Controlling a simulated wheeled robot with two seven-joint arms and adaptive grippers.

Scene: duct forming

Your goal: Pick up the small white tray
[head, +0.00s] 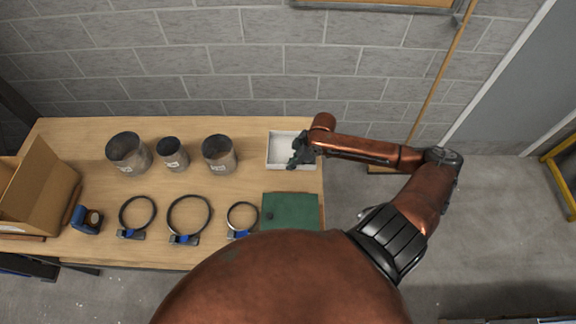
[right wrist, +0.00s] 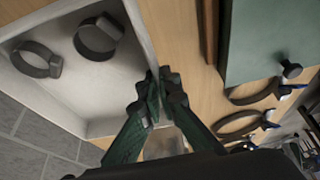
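The small white tray (head: 272,158) sits at the back right of the wooden table in the head view. In the right wrist view the tray (right wrist: 70,92) fills the upper left, with two dark metal ring clamps (right wrist: 97,38) inside. My right gripper (head: 297,158) is over the tray's right side. In the right wrist view its fingertips (right wrist: 160,88) are close together, one on each side of the tray's wall, so it looks shut on that wall. Part of the tray is hidden behind the gripper. My left gripper is not in view.
A green box (head: 290,210) lies in front of the tray. Several metal duct pieces (head: 219,154) stand to its left. Several ring clamps (head: 188,214) lie along the table's front. A cardboard box (head: 40,195) is at the far left. A block wall (head: 210,60) stands close behind the table.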

